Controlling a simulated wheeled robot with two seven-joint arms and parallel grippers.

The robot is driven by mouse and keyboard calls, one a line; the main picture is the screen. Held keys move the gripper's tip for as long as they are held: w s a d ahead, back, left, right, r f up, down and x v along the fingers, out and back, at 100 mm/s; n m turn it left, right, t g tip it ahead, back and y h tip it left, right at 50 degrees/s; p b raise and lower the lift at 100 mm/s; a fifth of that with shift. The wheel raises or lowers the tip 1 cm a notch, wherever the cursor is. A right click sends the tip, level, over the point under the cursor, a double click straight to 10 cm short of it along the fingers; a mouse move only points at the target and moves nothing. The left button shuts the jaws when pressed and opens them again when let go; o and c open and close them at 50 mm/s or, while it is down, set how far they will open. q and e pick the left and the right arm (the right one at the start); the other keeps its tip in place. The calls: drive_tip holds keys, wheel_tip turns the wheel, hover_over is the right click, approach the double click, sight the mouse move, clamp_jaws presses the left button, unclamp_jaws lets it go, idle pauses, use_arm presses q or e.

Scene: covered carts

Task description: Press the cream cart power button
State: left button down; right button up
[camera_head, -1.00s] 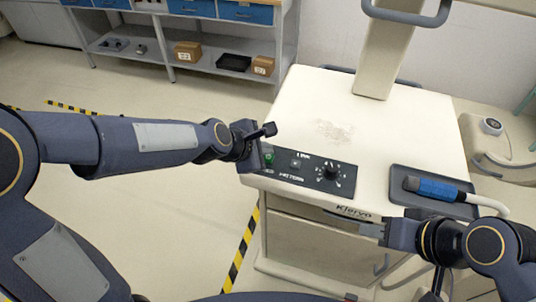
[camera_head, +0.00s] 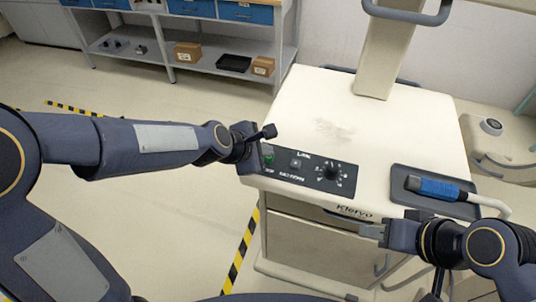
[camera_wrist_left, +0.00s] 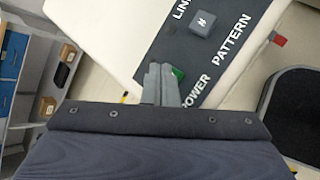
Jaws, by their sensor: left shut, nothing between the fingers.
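The cream cart (camera_head: 405,130) has a dark control panel (camera_head: 310,172) on its top front edge. The green power button (camera_head: 268,152) is at the panel's left end, beside the word POWER in the left wrist view. My left gripper (camera_head: 268,131) is shut and empty near that end of the panel. In the left wrist view its fingertips (camera_wrist_left: 160,70) partly cover the green button (camera_wrist_left: 178,74); I cannot tell whether they touch it. My right gripper (camera_head: 368,231) is at the cart's front edge, and its jaw opening is unclear.
The panel also carries a square button (camera_head: 296,163) and a black knob (camera_head: 332,172). A grey tray (camera_head: 398,199) holds a blue-handled probe (camera_head: 433,188) on the right. A post (camera_head: 382,60) rises at the back. A shelf unit (camera_head: 205,65) with boxes stands far left.

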use_arm(q)
drive_tip(key=shift+f, duration=0.3)
drive_tip(key=shift+r, duration=0.1)
drive_tip(key=shift+r+p, duration=0.6)
drive_tip(key=shift+r, duration=0.05)
drive_tip(key=shift+r, duration=0.1)
wheel_tip(320, 180, up, 6)
drive_tip(key=p, duration=0.6)
idle(0.5)
